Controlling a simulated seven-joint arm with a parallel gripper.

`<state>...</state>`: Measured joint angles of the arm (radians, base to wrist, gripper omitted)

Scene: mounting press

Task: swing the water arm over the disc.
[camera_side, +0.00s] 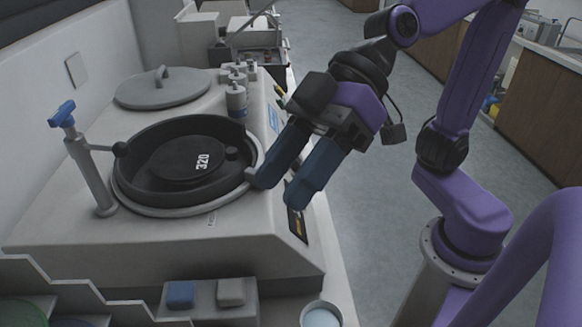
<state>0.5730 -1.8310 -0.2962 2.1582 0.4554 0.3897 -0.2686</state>
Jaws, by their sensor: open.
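The water arm (92,172) is a grey upright post with a blue handle on top, at the left of the machine. A short thin spout runs right from it to a dark knob (120,148) at the bowl's left edge, off the disc. The black disc (190,161), marked 320, lies inside a dark round bowl (139,186). A small dark knob-like piece shows at the disc's right edge. My gripper (278,190) is open and empty, its fingers pointing down near the bowl's right rim, across the bowl from the water arm. Whether a fingertip touches the rim is unclear.
A round grey lid (165,90) with a handle lies behind the bowl. A tray with a blue block (180,294) and a grey block (231,292) is in front, near a cup (321,317).

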